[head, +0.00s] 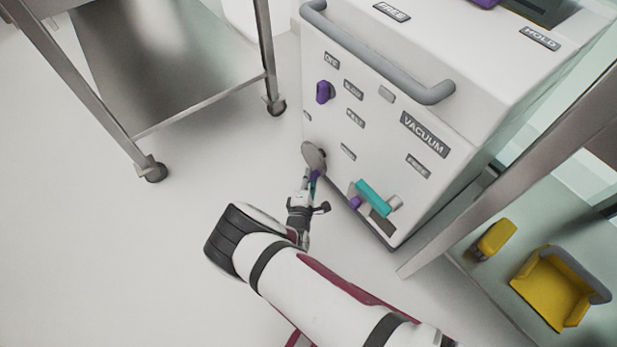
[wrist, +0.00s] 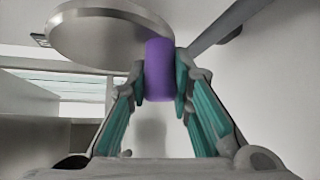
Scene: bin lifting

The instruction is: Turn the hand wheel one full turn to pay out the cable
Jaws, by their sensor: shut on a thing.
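The hand wheel is a grey disc (head: 314,154) low on the front of the white machine, near its left edge. In the wrist view the wheel's disc (wrist: 105,36) fills the upper left. Its purple handle (wrist: 158,68) is between my fingers. My gripper (head: 311,183) is just below the wheel, with its teal fingertips (wrist: 161,80) shut on the purple handle from both sides. In the head view the handle is mostly hidden by my gripper. No cable can be made out in either view.
The white machine (head: 440,90) carries a grey bar handle (head: 385,62), a purple knob (head: 323,92) and a teal lever (head: 372,196). A wheeled metal table (head: 150,40) stands left. The floor at left is clear.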

